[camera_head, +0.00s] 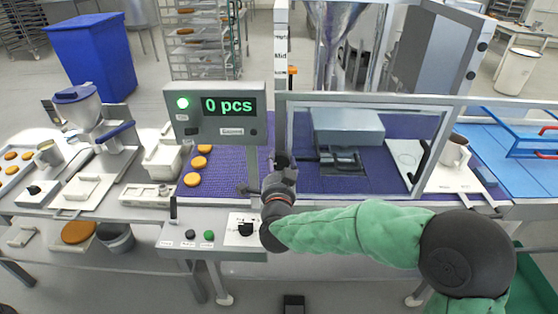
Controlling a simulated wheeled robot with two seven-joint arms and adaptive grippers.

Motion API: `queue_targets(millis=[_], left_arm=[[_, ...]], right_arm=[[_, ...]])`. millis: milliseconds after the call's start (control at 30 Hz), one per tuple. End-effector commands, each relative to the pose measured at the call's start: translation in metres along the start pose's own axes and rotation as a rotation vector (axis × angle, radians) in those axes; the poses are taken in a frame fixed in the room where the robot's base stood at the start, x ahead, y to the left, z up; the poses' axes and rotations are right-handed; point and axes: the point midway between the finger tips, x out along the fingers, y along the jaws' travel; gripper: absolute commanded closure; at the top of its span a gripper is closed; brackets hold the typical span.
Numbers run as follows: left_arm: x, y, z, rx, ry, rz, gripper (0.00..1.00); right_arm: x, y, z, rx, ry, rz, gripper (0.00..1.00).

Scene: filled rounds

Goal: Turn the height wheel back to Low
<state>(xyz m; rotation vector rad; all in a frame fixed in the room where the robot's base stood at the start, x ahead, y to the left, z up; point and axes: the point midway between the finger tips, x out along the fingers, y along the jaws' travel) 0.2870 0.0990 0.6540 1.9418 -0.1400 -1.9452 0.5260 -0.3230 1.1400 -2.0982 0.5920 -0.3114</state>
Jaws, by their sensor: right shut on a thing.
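My right arm comes in from the right in a green sleeve. Its gripper (282,165) is at the foot of the upright post (281,75) with the marked scale, beside the guard frame. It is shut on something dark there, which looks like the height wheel. The gripper mostly hides the wheel, so its setting cannot be read. My left gripper is not in view.
A display (216,112) reads 0 pcs with a green light lit. The control panel (175,244) below carries several knobs and buttons, including a black knob (246,229). Filled rounds (193,179) lie on the purple belt (232,160). A clear guard frame (445,150) stands right of the gripper.

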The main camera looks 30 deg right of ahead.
Motion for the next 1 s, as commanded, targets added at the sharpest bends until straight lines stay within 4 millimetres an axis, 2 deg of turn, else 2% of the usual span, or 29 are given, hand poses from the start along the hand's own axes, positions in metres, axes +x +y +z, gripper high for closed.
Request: queue_targets(millis=[333, 900, 933, 1000], left_arm=[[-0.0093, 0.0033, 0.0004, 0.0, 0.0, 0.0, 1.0], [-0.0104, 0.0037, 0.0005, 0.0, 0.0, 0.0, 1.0], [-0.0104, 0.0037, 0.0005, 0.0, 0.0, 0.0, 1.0], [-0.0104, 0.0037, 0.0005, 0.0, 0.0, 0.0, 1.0]], right_arm=[[0.0002, 0.0022, -0.0019, -0.149, 0.004, 0.008, 0.76], [0.001, -0.0002, -0.0036, -0.175, 0.01, 0.003, 0.77], [0.001, -0.0003, -0.0038, -0.175, 0.01, 0.003, 0.38], [0.001, -0.0005, -0.0036, -0.175, 0.009, 0.002, 0.2]])
